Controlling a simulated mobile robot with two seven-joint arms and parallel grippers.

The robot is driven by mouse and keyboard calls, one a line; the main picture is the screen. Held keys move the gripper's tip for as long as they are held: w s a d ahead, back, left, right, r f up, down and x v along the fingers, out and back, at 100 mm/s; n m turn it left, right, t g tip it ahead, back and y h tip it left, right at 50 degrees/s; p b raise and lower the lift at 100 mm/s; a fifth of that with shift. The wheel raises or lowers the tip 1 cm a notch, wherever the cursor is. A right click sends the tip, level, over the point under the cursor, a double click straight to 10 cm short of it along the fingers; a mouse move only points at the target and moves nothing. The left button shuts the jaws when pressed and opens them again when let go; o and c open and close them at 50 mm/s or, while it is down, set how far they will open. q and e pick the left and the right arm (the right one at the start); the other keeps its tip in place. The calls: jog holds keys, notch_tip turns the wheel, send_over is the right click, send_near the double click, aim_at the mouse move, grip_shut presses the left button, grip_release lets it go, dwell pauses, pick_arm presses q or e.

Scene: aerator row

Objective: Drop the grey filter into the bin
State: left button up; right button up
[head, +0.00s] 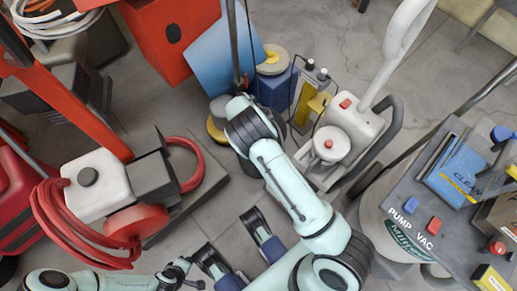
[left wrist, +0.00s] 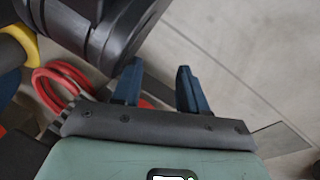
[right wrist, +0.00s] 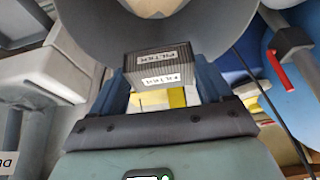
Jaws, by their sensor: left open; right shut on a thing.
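The grey filter (right wrist: 160,66) is a dark ribbed box with white FILTER labels, seen in the right wrist view. My right gripper (right wrist: 161,76) is shut on it, with one blue finger at each side. A large dark grey rounded thing (right wrist: 225,25) fills the top of that view behind the filter; I cannot tell whether it is the bin. In the head view my right arm hides its gripper and the filter. My left gripper (head: 232,238) is open and empty low in the head view; its two spread fingers also show in the left wrist view (left wrist: 157,80).
A machine with red hoses (head: 100,185) stands at the left. A white machine with a tall handle (head: 345,125) stands right of centre. A pump vac (head: 405,225) stands at the right. A blue panel (head: 218,58) leans behind. Bare floor shows around my left gripper.

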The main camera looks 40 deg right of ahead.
jog(key=o, duration=1)
jog(key=shift+c, duration=0.2)
pick_arm(q)
jog(key=shift+r, duration=0.1)
pick_arm(e)
jog(key=shift+r, duration=0.1)
pick_arm(q)
jog(key=w+r+t+p, duration=0.1)
jog(key=w+r+p, duration=0.2)
jog(key=w+r, duration=0.1)
pick_arm(e)
notch_tip(320, 180, up, 8)
jog(key=shift+r, duration=0.15)
pick_arm(q)
jog(key=s+d+r+g+p, duration=0.1)
jog(key=s+d+r+p, duration=0.1)
jog(key=s, duration=0.3)
jog(key=shift+d+r+m+h, duration=0.3)
jog(key=shift+d+r+h, duration=0.15)
jog(key=shift+d, duration=0.15)
pick_arm(e)
notch_tip(320, 180, up, 12)
jog(key=shift+f, duration=0.25)
